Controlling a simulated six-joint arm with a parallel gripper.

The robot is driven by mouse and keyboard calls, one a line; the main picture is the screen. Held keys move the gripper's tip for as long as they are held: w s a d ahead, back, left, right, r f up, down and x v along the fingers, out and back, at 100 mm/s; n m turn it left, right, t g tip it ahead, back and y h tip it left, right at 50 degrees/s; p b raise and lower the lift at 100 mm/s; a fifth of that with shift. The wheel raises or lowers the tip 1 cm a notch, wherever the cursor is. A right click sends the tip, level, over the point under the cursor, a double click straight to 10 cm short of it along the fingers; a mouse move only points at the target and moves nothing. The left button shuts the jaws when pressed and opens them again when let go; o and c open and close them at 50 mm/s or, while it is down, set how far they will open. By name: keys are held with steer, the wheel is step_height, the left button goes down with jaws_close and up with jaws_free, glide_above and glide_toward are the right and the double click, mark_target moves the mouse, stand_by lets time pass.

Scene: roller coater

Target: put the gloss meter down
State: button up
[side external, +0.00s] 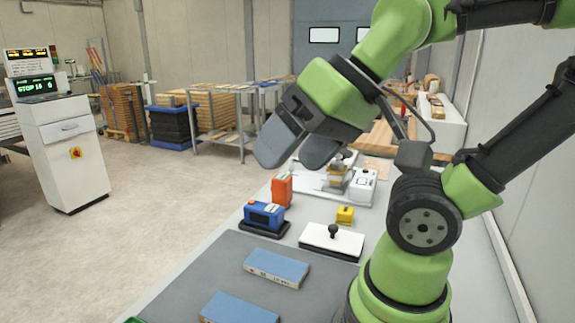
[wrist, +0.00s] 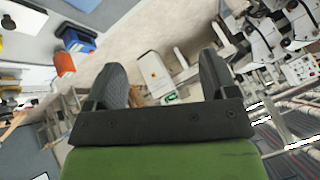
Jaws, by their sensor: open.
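A blue boxy instrument with a pale display face, which looks like the gloss meter (side external: 265,213), sits upright in a black tray-like holder (side external: 262,230) on the bench. It also shows at the upper left of the wrist view (wrist: 78,40). My gripper (side external: 298,152) is raised above the bench, behind and to the right of the instrument in the side view, apart from it. Its two dark fingers are spread with nothing between them. In the wrist view my gripper (wrist: 163,78) points out across the room towards a white cabinet.
An orange device (side external: 282,189) stands just behind the blue instrument. A white plate with a black knob (side external: 318,239) and a yellow block (side external: 345,214) are to its right. A white control cabinet (side external: 65,155) stands across the floor.

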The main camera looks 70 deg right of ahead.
stand_by(0.4)
steer(key=w+d+f+m+g+y, duration=0.1)
steer(key=w+d+f+m+y, duration=0.15)
steer(key=w+m, duration=0.3)
steer(key=w+d+f+m+g+y, duration=0.1)
steer(key=w+f+m+y, duration=0.3)
steer(key=m, duration=0.3)
steer(key=m+t+h, duration=0.8)
steer(key=m+h, duration=0.1)
steer(key=m, duration=1.1)
glide_toward(264, 207)
steer(key=shift+n+y+x, duration=0.25)
steer(key=shift+x, duration=0.85)
steer(key=shift+w+d+f, duration=0.2)
steer(key=shift+d+f, duration=0.1)
steer(key=x, duration=0.6)
steer(key=shift+w, duration=0.35)
